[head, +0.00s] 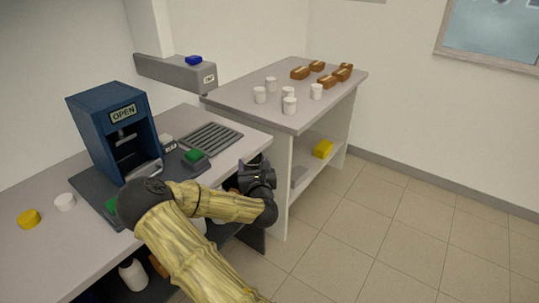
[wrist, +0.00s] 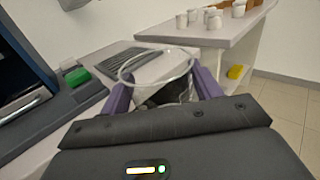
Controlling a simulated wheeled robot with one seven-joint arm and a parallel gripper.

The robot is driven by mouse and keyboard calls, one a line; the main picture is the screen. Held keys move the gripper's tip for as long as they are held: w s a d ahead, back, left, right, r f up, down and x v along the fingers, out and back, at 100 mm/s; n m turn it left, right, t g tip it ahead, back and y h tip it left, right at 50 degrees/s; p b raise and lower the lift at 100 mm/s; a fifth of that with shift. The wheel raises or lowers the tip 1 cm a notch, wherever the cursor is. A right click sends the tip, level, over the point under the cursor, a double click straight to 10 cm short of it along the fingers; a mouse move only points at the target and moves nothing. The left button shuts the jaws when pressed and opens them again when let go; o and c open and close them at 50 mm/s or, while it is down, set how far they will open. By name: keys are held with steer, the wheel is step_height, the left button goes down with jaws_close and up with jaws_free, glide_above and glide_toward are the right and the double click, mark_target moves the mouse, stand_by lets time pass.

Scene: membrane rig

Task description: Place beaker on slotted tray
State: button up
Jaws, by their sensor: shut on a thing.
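My gripper (wrist: 162,98) is shut on a clear beaker (wrist: 158,62), with its purple fingers on either side of the glass. In the wrist view the beaker's round rim shows above the fingers, and its lower part is partly hidden by my gripper. In the head view my gripper (head: 253,163) is at the front edge of the bench, to the right of and below the slotted tray (head: 209,138). The beaker cannot be made out clearly there. The slotted tray is dark grey and bare on the bench; it also shows beyond the beaker in the wrist view (wrist: 128,62).
A blue machine labelled OPEN (head: 113,128) stands left of the tray, with a green block (head: 194,155) between them. A second table (head: 300,115) behind holds several white cups and brown boxes. A yellow lid (head: 29,218) and a white lid (head: 65,202) lie at left.

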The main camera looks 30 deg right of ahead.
steer(key=s+a+f, duration=0.2)
steer(key=a+f, duration=0.4)
steer(key=a, duration=0.4)
steer(key=s+a+f+n+y, duration=0.1)
steer(key=s+a+f, duration=0.2)
steer(key=a+f, duration=0.3)
steer(key=a, duration=0.4)
steer(key=shift+f+t+y, duration=0.3)
steer(key=shift+f, duration=0.05)
steer(key=shift+a, duration=0.1)
